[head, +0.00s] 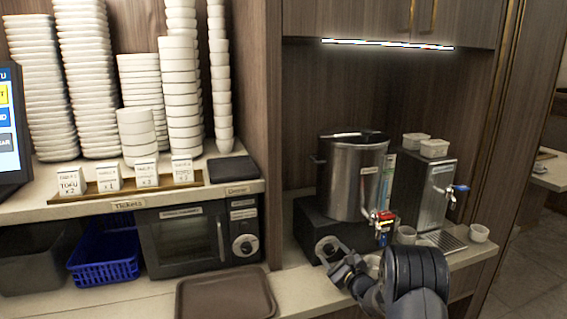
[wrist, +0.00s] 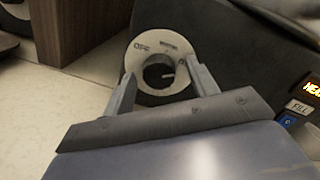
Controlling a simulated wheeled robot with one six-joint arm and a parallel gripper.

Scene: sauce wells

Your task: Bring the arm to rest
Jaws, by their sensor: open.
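My gripper (head: 343,268) is at the front of the black burner base (head: 308,222), low in the head view. In the wrist view its two fingers (wrist: 163,84) are apart, with nothing held between them. A round control dial (head: 327,248) with a pale ring and dark knob sits just beyond the fingertips. In the wrist view the dial (wrist: 160,62) shows between the fingers, with "OFF" on its ring. I cannot tell whether a finger touches the knob. My dark arm covers part of the counter front.
A steel pot (head: 352,180) with a red-handled tap (head: 384,222) stands on the burner base. A steel dispenser (head: 424,190) and white cups (head: 478,233) are to the right. A brown tray (head: 226,297), microwave (head: 183,240) and blue basket (head: 104,258) are left.

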